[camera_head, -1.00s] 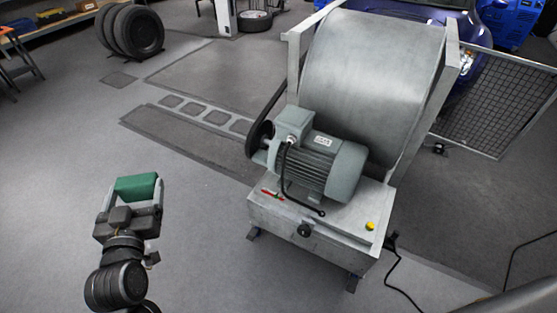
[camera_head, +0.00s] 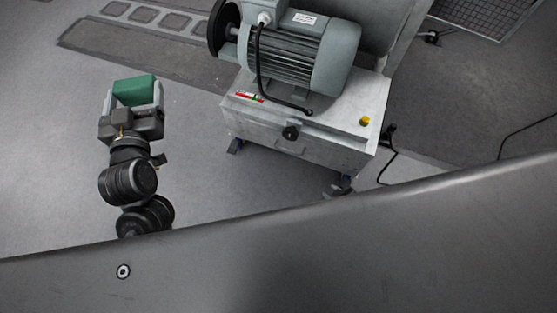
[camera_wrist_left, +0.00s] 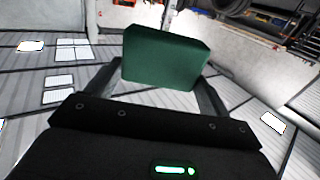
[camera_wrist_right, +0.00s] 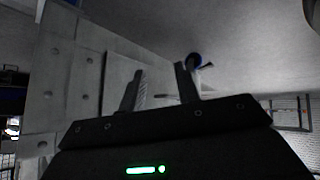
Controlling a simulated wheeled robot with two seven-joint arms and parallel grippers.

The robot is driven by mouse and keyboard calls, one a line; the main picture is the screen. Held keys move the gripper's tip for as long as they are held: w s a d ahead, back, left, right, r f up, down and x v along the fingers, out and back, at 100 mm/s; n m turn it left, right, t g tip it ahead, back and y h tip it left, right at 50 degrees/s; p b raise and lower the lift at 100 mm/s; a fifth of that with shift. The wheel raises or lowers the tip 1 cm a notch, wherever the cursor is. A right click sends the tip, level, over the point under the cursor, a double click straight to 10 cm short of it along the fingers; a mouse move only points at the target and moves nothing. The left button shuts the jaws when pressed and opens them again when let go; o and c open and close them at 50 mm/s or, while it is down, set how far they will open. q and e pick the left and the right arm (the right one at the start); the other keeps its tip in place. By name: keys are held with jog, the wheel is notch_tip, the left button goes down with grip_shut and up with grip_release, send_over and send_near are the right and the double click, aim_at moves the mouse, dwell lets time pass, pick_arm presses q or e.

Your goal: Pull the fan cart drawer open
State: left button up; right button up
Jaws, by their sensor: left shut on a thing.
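The fan cart (camera_head: 345,125) is a pale metal box with a grey motor on top. Its drawer front (camera_head: 262,134) faces me, with a small handle (camera_head: 290,149) below a black knob; the drawer looks shut. My left gripper (camera_head: 135,95) is shut on a green block (camera_head: 134,88), left of the cart and apart from it; the block also shows in the left wrist view (camera_wrist_left: 165,58). My right gripper (camera_wrist_right: 160,88) shows in the right wrist view with its fingers apart, close to a pale panel. I cannot tell whether the handle lies between them.
The grey motor (camera_head: 295,55) stands on the cart, with a black cable. A yellow button (camera_head: 364,121) sits on its right top. Another cable (camera_head: 390,165) trails on the floor at the right. Floor between my left gripper and the cart is clear.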

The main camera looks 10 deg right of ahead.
aim_at(292, 152)
jog(key=w+f+n+t+y+b, duration=0.1)
jog(key=w+n+t+y+b, duration=0.2)
jog(key=w+n+b, duration=0.55)
jog(key=w+a+n+y+b, duration=0.1)
jog(key=w+a+b, duration=0.2)
jog(key=b, duration=0.3)
jog(key=w+a+n+y+b, duration=0.2)
jog(key=w+a+b, duration=0.1)
jog(key=b, duration=0.3)
jog(key=w+a+n+y+b, duration=0.1)
jog(key=w+a+b, duration=0.3)
jog(key=w+b, duration=0.1)
jog(key=shift+a+r+n+t+b, duration=0.1)
jog(key=shift+r+n+t+b, duration=0.3)
jog(key=shift+b, duration=0.35)
jog(key=shift+w+a+f, duration=0.1)
jog(key=shift+w+a, duration=0.35)
jog(key=shift+c, duration=0.2)
grip_shut()
